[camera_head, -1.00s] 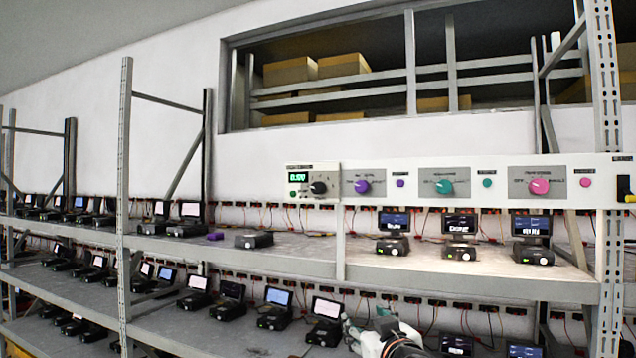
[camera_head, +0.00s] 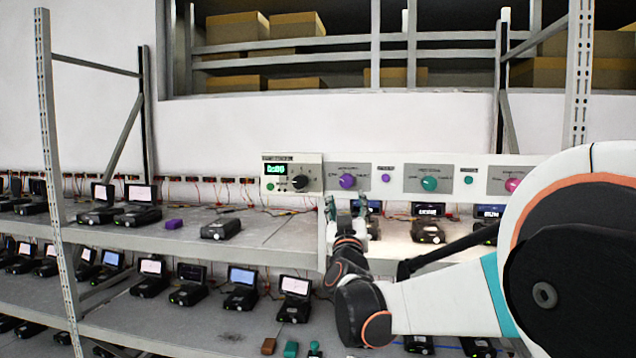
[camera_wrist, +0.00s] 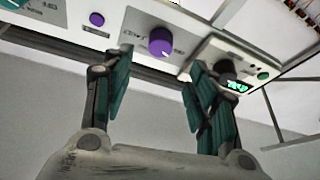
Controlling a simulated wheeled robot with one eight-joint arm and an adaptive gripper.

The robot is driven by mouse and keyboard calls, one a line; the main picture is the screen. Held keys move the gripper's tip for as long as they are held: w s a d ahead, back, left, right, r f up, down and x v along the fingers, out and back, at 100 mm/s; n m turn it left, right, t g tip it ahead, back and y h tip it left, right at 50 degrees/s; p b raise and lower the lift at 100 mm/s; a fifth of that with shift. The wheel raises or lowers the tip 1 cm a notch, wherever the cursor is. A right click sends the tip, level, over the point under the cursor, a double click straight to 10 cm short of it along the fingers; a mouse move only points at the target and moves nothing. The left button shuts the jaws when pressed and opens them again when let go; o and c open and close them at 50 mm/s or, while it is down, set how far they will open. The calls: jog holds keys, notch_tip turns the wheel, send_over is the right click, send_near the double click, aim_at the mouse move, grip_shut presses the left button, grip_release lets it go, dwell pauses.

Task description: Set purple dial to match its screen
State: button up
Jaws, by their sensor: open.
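The purple dial (camera_head: 347,181) is a round knob on a grey plate of the white control panel (camera_head: 398,188) above the shelf. In the wrist view the purple dial (camera_wrist: 160,41) shows just beyond and between the open fingers, apart from them. My gripper (camera_head: 346,206) is open and empty, a little below the dial; the wrist view also shows it (camera_wrist: 158,62). The small device screen (camera_head: 368,206) below the dial is partly hidden by my gripper, and I cannot read it. The dial's pointer setting is too small to tell.
On the panel, a black knob with a green display (camera_head: 275,169) is left of the dial. A small purple button (camera_head: 385,178), a teal dial (camera_head: 429,184) and a pink dial (camera_head: 513,185) are to its right. Devices with screens, such as one (camera_head: 428,222), stand on the shelf below.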

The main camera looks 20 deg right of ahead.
aim_at(346, 183)
jog(key=p+x, duration=0.2)
jog(key=x, duration=0.8)
jog(key=c, duration=1.1)
